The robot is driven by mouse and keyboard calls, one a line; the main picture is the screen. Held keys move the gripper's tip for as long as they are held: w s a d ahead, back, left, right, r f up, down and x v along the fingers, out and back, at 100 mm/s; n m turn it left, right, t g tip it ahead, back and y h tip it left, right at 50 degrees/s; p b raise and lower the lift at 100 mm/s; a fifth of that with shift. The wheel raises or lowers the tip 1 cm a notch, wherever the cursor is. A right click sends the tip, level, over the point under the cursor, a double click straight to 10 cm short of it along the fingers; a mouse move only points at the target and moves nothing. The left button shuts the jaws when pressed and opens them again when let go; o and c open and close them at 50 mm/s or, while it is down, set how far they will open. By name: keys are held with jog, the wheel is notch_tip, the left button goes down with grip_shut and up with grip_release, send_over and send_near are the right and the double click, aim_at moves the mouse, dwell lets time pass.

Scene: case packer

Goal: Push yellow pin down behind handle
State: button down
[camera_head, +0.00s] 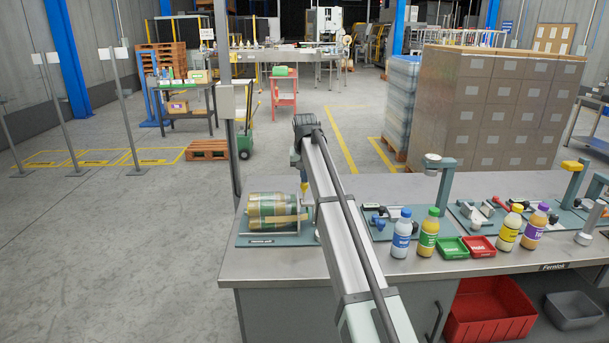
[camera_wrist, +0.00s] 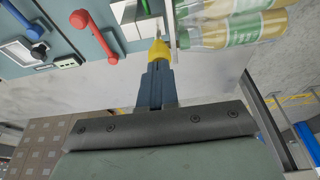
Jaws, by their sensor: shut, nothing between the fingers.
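In the wrist view the yellow pin (camera_wrist: 158,50) stands directly in front of my fingertips, with a thin grey stem beyond it. My gripper (camera_wrist: 158,66) is shut, and its narrow blue fingers line up with the pin's yellow head. They look touching or almost touching. In the head view my gripper (camera_head: 303,176) hangs above the small yellow pin (camera_head: 304,187), just right of the bottle bundle. A red handle (camera_wrist: 95,35) lies to the pin's left in the wrist view. Which handle the pin stands behind is unclear; my arm hides part of the area.
The green-labelled bottle bundle (camera_head: 262,212) lies close beside the pin. Other fixtures, loose bottles (camera_head: 402,233), a green tray (camera_head: 452,248) and a red tray (camera_head: 480,247) stand right along the bench (camera_head: 270,265). Open floor lies left of the bench.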

aim_at(304, 185)
jog(key=shift+s+f, duration=0.1)
jog(key=shift+f, duration=1.85)
jog(key=shift+r, duration=0.4)
jog(key=w+v, duration=0.1)
jog(key=v, duration=1.2)
jog(key=shift+r, duration=0.5)
